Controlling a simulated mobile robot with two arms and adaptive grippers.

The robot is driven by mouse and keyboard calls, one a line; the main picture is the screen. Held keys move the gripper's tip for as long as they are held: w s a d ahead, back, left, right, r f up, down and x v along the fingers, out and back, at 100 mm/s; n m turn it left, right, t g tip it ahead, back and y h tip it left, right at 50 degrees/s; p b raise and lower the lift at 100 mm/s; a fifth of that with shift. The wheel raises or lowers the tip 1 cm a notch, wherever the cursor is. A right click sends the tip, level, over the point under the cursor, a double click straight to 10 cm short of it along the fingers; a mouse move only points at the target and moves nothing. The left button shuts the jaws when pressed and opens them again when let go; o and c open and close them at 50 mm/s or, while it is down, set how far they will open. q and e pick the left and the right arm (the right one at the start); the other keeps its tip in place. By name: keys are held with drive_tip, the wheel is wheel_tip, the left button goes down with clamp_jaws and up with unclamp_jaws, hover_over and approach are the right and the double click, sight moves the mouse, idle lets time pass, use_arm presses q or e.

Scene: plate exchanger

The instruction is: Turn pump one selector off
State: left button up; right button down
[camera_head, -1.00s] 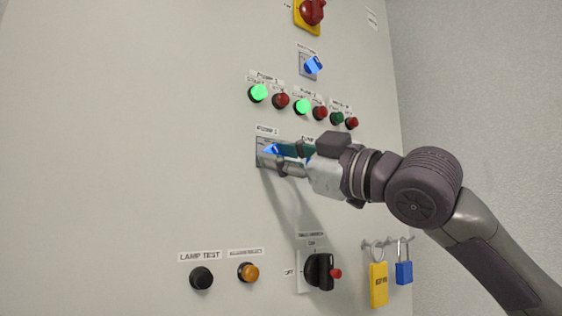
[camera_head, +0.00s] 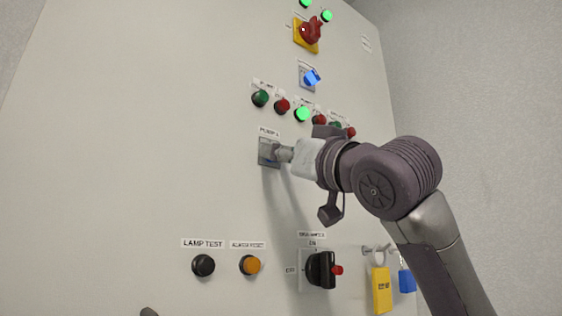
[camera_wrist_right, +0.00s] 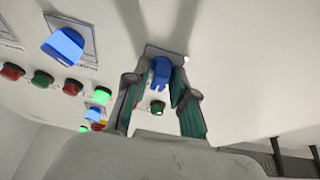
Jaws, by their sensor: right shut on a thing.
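The pump 1 selector's grey plate (camera_head: 266,150) is under the PUMP 1 label on the panel. My right gripper (camera_head: 280,153) covers most of its knob in the head view. In the right wrist view the blue selector knob (camera_wrist_right: 160,70) sits between the two fingers of the right gripper (camera_wrist_right: 160,84), which is shut on it. The pump 1 green button (camera_head: 260,98) is dark, and the red one (camera_head: 282,105) beside it is also dark.
Another blue selector (camera_wrist_right: 64,46) is close by in the wrist view. A lit green button (camera_head: 302,114) is above my right wrist. Below are a black rotary switch (camera_head: 320,270), an orange button (camera_head: 249,265) and a yellow padlock (camera_head: 381,290). The panel's left side is clear.

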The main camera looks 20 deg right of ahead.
drive_tip(key=shift+m, duration=0.3)
drive_tip(key=c, duration=1.1)
unclamp_jaws()
drive_tip(key=shift+c, duration=0.2)
drive_tip(key=shift+s, duration=0.1)
drive_tip(key=v, duration=1.1)
drive_tip(key=shift+s+f, duration=0.2)
drive_tip(key=shift+s, duration=0.15)
drive_tip(key=shift+d, duration=0.1)
